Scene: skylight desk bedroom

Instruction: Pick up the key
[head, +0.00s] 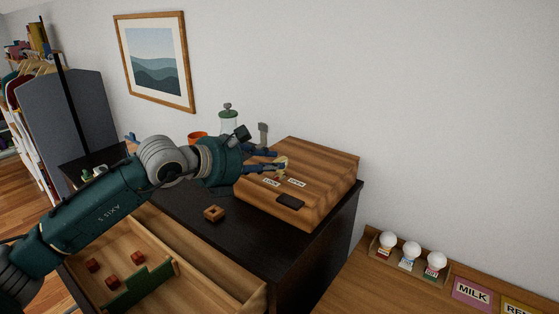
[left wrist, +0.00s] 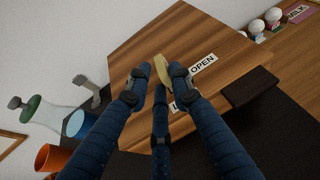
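The key (left wrist: 163,70) is a small pale gold piece on top of the wooden box, by the LOCK and OPEN labels; in the head view it shows as a small yellowish shape (head: 282,163). My left gripper (head: 279,160) reaches over the box from the left. In the left wrist view its fingertips (left wrist: 162,76) stand on both sides of the key and appear to pinch it. The key's lower part is hidden, so I cannot tell whether it sits in a slot. My right gripper is not in view.
The wooden box (head: 325,165) stands on a black desk (head: 240,233) with a dark block (head: 290,201) on its front. A small wooden ring-like block (head: 213,214) lies nearby. An open drawer (head: 205,270) holds red cubes. A glass jar (head: 228,122) and orange cup (head: 197,137) stand behind.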

